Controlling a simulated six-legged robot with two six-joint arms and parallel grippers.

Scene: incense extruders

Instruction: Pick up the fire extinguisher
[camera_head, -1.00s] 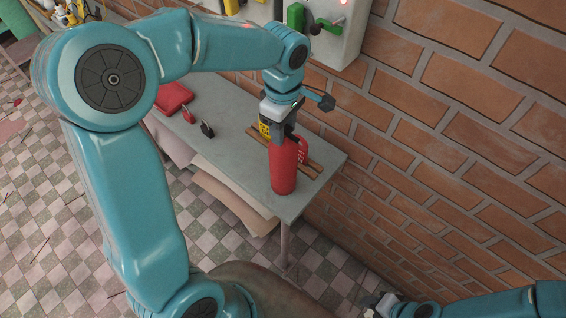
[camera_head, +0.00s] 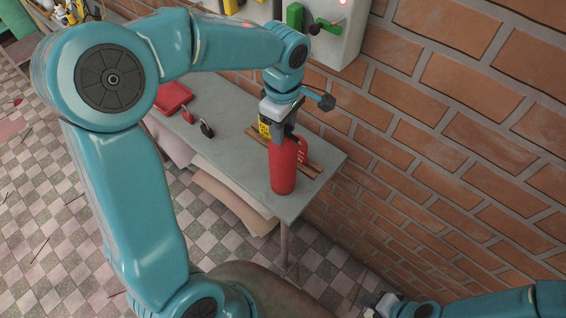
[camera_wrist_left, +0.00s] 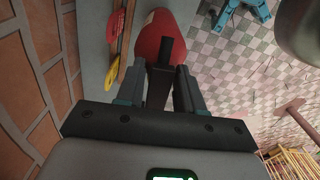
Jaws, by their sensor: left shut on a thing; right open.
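The red fire extinguisher (camera_head: 283,170) stands upright near the front right end of the grey table (camera_head: 235,146). My left gripper (camera_head: 279,138) is above it, pointing down, shut on its top. In the left wrist view the red extinguisher body (camera_wrist_left: 167,38) lies beyond the fingers of my left gripper (camera_wrist_left: 160,82), with its black top part between them. The extinguisher's top is mostly hidden by the gripper in the head view. My right gripper (camera_head: 378,304) is at the bottom edge, away from the table, open, and seen only in small part.
A brick wall (camera_head: 470,110) runs along the right side. Grey boxes with a green lever (camera_head: 296,15) hang on it. Two padlocks (camera_head: 207,129) and a red box (camera_head: 172,97) lie on the table left of the extinguisher. A wooden strip (camera_head: 312,164) lies behind it.

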